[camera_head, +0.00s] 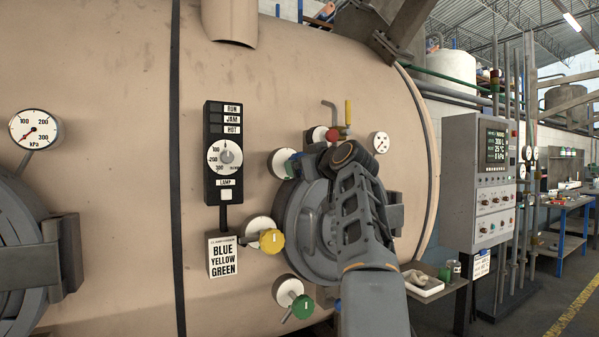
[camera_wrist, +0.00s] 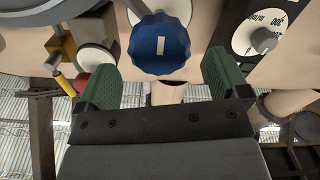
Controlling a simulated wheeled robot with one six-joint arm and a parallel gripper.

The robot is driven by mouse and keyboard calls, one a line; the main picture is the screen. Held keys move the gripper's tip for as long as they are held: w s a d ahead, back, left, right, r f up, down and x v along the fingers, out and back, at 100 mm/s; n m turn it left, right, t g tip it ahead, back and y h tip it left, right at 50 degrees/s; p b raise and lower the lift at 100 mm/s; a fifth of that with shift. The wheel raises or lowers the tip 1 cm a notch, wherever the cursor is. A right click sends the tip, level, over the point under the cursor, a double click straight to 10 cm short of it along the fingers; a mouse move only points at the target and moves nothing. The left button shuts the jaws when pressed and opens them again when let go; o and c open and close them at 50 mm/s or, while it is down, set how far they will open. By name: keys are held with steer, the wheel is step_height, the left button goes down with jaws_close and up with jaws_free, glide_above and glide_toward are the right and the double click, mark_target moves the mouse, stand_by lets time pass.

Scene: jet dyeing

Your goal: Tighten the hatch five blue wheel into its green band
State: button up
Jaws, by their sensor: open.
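The blue wheel (camera_wrist: 160,43) is a ridged knob with a white mark on its face, in the upper middle of the wrist view. Its pale round dial plate (camera_wrist: 180,9) shows partly behind it; no green band can be made out there. My gripper (camera_wrist: 161,62) is open, its two green fingers one on each side of the wheel's lower part, with gaps visible. The wheel itself is mostly hidden there.
A yellow wheel (camera_head: 271,241) and a green wheel (camera_head: 302,306) sit below. A lamp panel (camera_head: 224,150) and a BLUE YELLOW GREEN sign (camera_head: 223,256) are left. A yellow-handled valve (camera_head: 348,112) and red knob (camera_head: 332,135) stand close above the hatch.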

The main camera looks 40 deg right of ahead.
steer(key=s+a+b, duration=0.1)
steer(key=s+b, duration=0.1)
steer(key=s, duration=0.6)
steer(key=shift+s, duration=0.2)
steer(key=w+d+f+m+g+h, duration=0.15)
steer(key=d+f+m+g, duration=0.35)
steer(key=f, duration=0.7)
steer(key=a+f+m+g+y+p, duration=0.3)
steer(key=a+f+p, duration=0.4)
steer(key=f, duration=0.6)
steer(key=s+a+f+n+g+p, duration=0.25)
steer(key=s+a+f+p, duration=0.2)
steer(key=a, duration=0.35)
steer(key=s+a+f+n+g+p, duration=0.1)
steer(key=s+a+f+g+p, duration=0.2)
steer(key=s+a+f, duration=0.35)
steer(key=s+a+r+n+p, duration=0.1)
steer(key=a+p, duration=0.1)
steer(key=a, duration=0.2)
steer(key=s+a+r+n+y+p, duration=0.1)
steer(key=a+r+n+p, duration=0.1)
steer(key=a, duration=0.3)
steer(key=shift+s+r+g+p, duration=0.25)
steer(key=shift+g+p, duration=0.1)
steer(key=shift+p, duration=0.3)
